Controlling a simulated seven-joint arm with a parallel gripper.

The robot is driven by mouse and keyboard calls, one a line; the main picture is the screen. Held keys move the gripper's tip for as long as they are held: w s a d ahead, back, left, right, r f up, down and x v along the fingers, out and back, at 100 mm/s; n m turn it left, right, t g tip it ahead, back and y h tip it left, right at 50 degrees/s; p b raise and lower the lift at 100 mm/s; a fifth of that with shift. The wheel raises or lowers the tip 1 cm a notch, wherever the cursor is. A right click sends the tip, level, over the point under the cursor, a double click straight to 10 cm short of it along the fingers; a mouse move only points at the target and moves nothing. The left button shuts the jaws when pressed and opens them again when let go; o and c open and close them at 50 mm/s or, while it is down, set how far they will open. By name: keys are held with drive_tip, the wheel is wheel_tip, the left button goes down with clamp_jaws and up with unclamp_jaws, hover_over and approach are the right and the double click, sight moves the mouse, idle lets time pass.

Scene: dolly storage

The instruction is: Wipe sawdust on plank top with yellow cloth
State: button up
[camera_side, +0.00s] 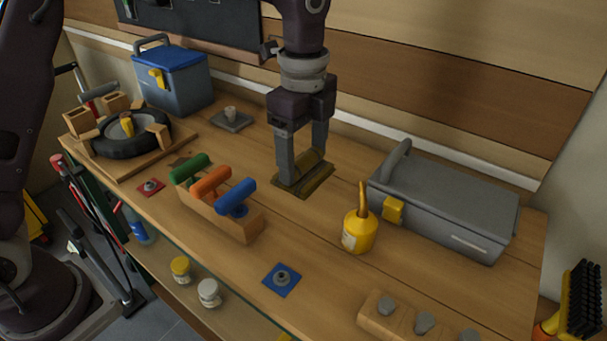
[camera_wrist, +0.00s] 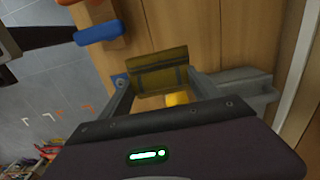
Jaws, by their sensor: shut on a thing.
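The yellow cloth (camera_side: 309,179) is a dull, folded yellow piece lying flat on the plank top (camera_side: 340,207), near the middle of the bench. My gripper (camera_side: 303,172) points straight down and is shut on the cloth, with its fingers at the cloth's raised fold. In the wrist view the cloth (camera_wrist: 160,72) shows between the two fingers, against the wood. No sawdust can be made out; any under the cloth is hidden.
A rack with green, orange and blue handles (camera_side: 222,212) stands left of the cloth. A yellow glue bottle (camera_side: 360,232) and a grey toolbox (camera_side: 445,207) stand to the right. A blue-lidded box (camera_side: 178,85) and a wheel (camera_side: 120,138) are at the far left. Bare planks surround the cloth.

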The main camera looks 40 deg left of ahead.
drive_tip(key=a+r, duration=0.1)
drive_tip(key=a, duration=1.9)
drive_tip(key=s+a, duration=0.2)
drive_tip(key=a, duration=0.5)
drive_tip(key=s+a, duration=0.3)
drive_tip(key=a, duration=0.4)
drive_tip(key=f, duration=0.5)
drive_tip(key=shift+w+d, duration=0.2)
drive_tip(key=shift+d, duration=0.05)
drive_tip(key=shift+r, duration=0.1)
wheel_tip(320, 180, down, 6)
drive_tip(key=shift+f, duration=0.25)
drive_tip(key=w, duration=0.5)
drive_tip(key=shift+f, duration=0.25)
drive_tip(key=shift+w, duration=0.6)
